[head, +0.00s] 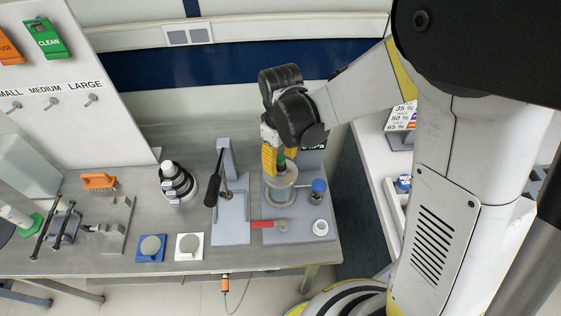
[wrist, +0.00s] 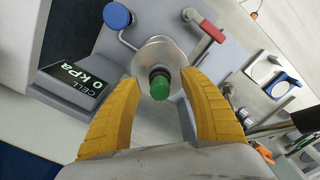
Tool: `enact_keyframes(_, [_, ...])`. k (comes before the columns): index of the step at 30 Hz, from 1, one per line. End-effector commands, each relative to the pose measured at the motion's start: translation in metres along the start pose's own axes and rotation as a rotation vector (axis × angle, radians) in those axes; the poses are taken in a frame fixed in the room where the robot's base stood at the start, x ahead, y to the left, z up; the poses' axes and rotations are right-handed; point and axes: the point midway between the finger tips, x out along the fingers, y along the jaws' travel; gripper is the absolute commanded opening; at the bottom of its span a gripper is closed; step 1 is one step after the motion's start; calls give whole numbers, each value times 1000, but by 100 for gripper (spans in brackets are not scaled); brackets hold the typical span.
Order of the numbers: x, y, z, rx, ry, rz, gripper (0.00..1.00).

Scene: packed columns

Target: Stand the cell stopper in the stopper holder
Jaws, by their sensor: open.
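The cell stopper (wrist: 160,86) has a green knob on a dark stem. It stands at the middle of a round metal cell top (wrist: 172,57); in the head view its green shows (head: 281,161) between my yellow fingers. My gripper (head: 279,170) points down over the cell, and its fingers are open on either side of the stopper. In the wrist view my gripper (wrist: 160,80) shows gaps on both sides of the green knob. A small white ring-shaped holder (head: 320,226) sits at the front right of the grey base; I cannot tell surely that it is the stopper holder.
A blue knob (head: 319,186) stands right of the cell, and a red lever (head: 262,224) lies in front. A display (wrist: 80,82) reads CELL 0 kPa. A press with a black handle (head: 213,180) stands to the left. Blue (head: 151,247) and white (head: 189,246) pads lie further left.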

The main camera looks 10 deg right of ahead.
Motion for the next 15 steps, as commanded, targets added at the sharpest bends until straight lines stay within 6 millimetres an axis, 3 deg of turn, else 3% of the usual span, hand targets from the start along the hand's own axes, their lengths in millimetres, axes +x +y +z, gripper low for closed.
enact_keyframes(2, [0,0,0,0,0,0,50])
enact_keyframes(7, [0,0,0,0,0,0,0])
enact_keyframes(15, [0,0,0,0,0,0,0])
